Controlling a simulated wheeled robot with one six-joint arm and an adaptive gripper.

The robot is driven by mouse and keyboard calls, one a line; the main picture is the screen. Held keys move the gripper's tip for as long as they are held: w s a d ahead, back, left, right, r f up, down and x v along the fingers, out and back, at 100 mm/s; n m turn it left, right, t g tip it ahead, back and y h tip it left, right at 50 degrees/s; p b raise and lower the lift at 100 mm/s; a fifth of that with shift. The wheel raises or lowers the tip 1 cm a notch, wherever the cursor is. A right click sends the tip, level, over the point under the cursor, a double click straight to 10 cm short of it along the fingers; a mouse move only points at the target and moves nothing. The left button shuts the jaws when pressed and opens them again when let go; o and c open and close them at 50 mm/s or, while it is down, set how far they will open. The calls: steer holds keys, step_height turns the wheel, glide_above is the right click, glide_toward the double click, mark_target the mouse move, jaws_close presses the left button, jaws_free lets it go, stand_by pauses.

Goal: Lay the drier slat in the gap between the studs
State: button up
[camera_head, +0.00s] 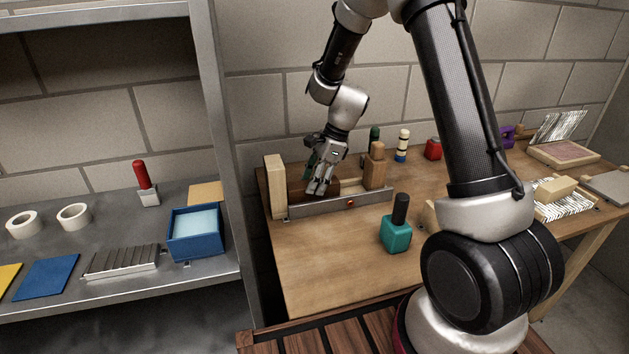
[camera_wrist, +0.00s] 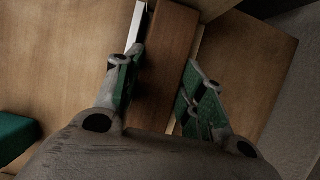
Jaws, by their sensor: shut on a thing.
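My gripper (camera_head: 319,188) is at the far left of the workbench, pointing down and shut on a brown wooden slat (camera_head: 297,191). In the wrist view the slat (camera_wrist: 167,45) runs between the green-padded fingers (camera_wrist: 160,88).
A teal block with a black handle (camera_head: 396,232) stands in front of the rail. A pale wooden block (camera_head: 556,189) lies at the right, near white strips. A metal shelf (camera_head: 217,285) with a blue bin (camera_head: 195,236) is at left. The front left bench is clear.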

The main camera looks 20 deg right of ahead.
steer(key=shift+f, duration=0.4)
steer(key=o, duration=1.3)
steer(key=v, duration=1.2)
